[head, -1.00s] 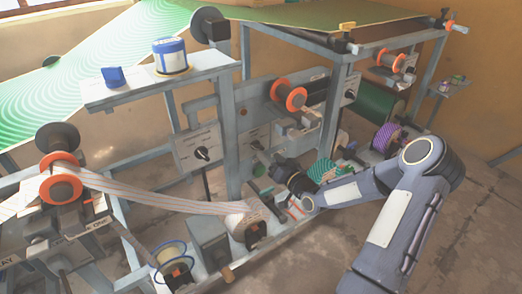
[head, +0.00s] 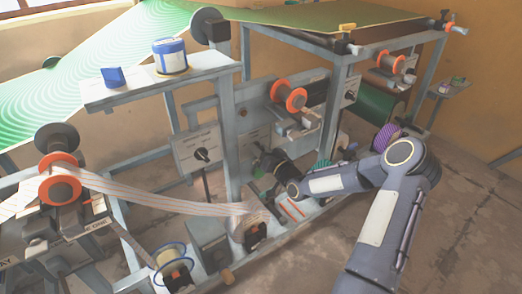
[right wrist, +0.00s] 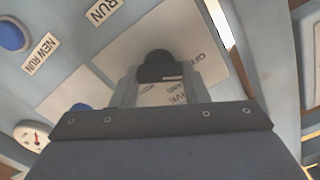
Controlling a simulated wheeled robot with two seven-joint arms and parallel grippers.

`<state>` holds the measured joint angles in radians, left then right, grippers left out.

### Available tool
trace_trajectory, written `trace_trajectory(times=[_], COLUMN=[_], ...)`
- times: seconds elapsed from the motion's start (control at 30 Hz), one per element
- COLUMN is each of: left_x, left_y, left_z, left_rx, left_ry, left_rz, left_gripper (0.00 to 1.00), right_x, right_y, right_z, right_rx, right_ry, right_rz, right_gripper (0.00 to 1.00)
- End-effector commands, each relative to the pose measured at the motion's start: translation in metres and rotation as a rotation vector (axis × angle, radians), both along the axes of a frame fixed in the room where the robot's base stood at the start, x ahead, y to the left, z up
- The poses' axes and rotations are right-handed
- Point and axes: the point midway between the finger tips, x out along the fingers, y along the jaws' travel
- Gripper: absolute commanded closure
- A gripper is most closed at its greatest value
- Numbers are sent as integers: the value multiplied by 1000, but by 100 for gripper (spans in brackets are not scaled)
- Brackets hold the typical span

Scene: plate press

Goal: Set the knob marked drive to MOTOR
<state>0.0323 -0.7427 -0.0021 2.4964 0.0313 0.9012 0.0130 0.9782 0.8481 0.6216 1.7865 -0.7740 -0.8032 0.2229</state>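In the right wrist view a black knob (right wrist: 157,57) stands on a pale plate (right wrist: 205,42). The plate's partly hidden lettering shows OFF, part of a word ending in IVE, and what looks like HAND. My right gripper (right wrist: 160,82) points at this knob, with its grey fingers apart on either side of the knob's near part. I cannot tell whether they touch it, and the knob's pointer direction is unclear. In the head view my right gripper (head: 262,166) is low at the machine's front, its tips small and partly hidden against the frame. My left gripper is not in view.
In the right wrist view a blue button (right wrist: 14,35), a NEW RUN label (right wrist: 40,52) and a small dial (right wrist: 32,135) are nearby. A frame post (head: 231,140) stands close left of my gripper.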

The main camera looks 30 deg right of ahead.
Motion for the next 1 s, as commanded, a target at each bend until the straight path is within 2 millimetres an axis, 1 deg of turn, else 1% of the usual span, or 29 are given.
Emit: trace_trajectory(times=[0.03,0.07,0.1,0.27,0.47,0.67,1.0], left_x=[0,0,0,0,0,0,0], left_y=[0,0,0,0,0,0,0], left_z=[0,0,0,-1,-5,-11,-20], left_rx=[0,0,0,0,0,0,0], left_ry=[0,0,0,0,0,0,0], left_rz=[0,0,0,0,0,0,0], left_gripper=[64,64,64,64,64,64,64], right_x=[0,0,0,0,0,0,0], right_y=[0,0,0,0,-1,-1,-2], right_z=[0,0,0,0,-1,-2,-3], right_rx=[0,0,0,9,72,207,526], right_ry=[0,0,0,1,5,15,41], right_rz=[0,0,0,0,-1,-1,-1], right_gripper=[77,80,82,82,82,82,82])
